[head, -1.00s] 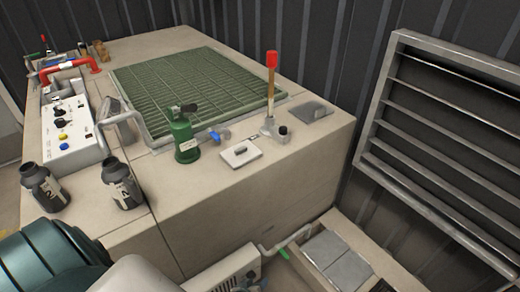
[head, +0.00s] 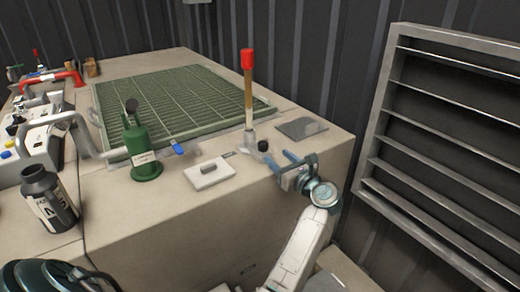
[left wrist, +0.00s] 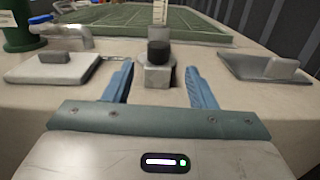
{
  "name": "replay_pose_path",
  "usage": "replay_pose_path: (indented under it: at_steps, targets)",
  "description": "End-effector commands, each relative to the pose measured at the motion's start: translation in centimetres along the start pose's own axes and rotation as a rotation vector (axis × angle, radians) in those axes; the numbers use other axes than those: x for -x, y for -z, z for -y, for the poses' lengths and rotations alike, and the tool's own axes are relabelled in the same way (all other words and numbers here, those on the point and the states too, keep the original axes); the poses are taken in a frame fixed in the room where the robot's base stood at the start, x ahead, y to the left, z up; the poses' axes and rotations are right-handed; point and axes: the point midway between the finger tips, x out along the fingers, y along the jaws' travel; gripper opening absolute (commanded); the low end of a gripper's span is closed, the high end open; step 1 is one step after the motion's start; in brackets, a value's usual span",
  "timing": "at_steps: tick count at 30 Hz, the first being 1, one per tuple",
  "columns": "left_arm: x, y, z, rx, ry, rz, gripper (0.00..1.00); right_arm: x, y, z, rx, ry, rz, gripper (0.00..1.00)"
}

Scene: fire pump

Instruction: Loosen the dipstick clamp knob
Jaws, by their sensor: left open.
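The dipstick (head: 248,95) stands upright with a red top and an amber tube, on a pale base near the front right of the beige housing. The black clamp knob (head: 263,146) sits low on the front side of this base. In the left wrist view the knob (left wrist: 159,52) is centred beyond the fingers, on a grey block. My left gripper (head: 279,160) is open just in front of the knob, with blue fingers to either side of its line. The same gripper (left wrist: 159,82) shows nothing held between its fingers. My right gripper is out of view.
A white plate with a handle (head: 210,172) lies left of the knob, and a grey flat plate (head: 302,127) lies right of it. A green bottle-shaped fitting (head: 142,145) with a blue-handled valve (head: 177,148) stands further left. A slatted grey frame (head: 450,140) is at right.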

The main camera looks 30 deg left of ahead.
Motion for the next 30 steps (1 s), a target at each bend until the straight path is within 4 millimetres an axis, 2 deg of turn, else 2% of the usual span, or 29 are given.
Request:
replay_pose_path:
  at_steps: [5, 12, 18, 24, 30]
  targets:
    - [-1.4, -0.1, -0.1, 0.024, -0.011, -0.019, 0.51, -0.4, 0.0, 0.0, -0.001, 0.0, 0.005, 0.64]
    - [-6.0, -0.1, -0.2, 0.02, -0.012, -0.016, 0.51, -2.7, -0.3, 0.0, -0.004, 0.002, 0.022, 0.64]
    - [-9.2, 0.1, -0.1, 0.018, -0.011, -0.017, 0.51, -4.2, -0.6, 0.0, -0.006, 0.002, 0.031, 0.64]
    - [-10.6, 0.2, -0.1, 0.019, -0.01, -0.018, 0.51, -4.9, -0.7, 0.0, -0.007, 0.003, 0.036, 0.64]
    - [-10.7, 0.3, -0.1, 0.02, -0.009, -0.019, 0.51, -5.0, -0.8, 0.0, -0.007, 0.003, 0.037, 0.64]
